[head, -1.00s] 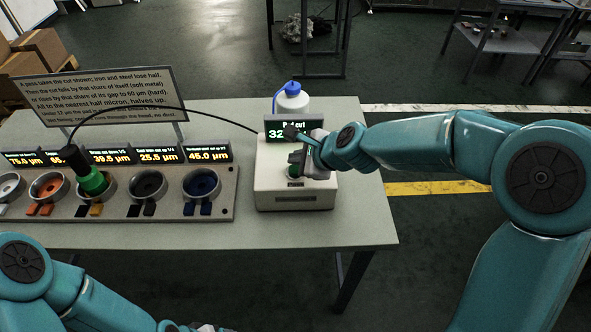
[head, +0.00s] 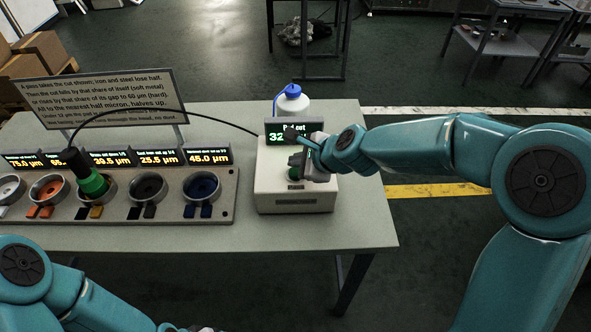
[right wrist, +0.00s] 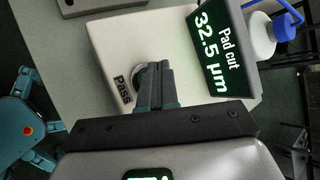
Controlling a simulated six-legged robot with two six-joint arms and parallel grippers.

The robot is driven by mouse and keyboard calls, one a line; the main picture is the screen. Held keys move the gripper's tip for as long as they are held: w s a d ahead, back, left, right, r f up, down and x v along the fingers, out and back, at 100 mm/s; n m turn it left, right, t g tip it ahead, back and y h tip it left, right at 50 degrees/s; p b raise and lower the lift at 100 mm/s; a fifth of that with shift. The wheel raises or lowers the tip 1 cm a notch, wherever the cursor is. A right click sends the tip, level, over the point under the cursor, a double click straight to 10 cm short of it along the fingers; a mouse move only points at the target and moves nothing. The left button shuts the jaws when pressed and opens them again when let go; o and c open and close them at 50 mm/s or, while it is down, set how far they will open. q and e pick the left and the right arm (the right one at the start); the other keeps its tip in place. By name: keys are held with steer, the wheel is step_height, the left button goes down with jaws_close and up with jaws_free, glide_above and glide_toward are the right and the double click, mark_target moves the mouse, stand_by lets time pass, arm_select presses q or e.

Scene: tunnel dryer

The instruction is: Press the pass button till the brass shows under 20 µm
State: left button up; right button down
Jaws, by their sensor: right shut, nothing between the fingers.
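The pass button (right wrist: 137,82) is on a white box (head: 294,200), beside the word Pass. It is partly hidden by my right gripper (right wrist: 154,72), which is shut and empty. The fingertips are over or against its edge; I cannot tell whether it is pressed. In the head view my right gripper (head: 296,171) hides most of it. The box's display (right wrist: 213,50) reads Pad cut 32.5 µm. My left gripper (head: 205,329) barely shows at the bottom edge.
A grey rack (head: 225,195) holds several coloured cups. A green, black-topped tool (head: 91,180) stands in the third cup, its black cable (head: 190,110) arching to the box. A sign (head: 100,98) and a blue-capped bottle (head: 291,102) stand behind. The table front is clear.

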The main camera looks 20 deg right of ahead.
stand_by(0.8)
steer(key=shift+f+b, duration=0.4)
steer(key=shift+f, duration=0.05)
steer(key=shift+f+b, duration=0.5)
stand_by(0.5)
steer(key=shift+r, duration=0.15)
steer(key=shift+r+p, duration=0.8)
steer(key=shift+p, duration=0.15)
step_height(320, 180, up, 5)
steer(key=p, duration=0.5)
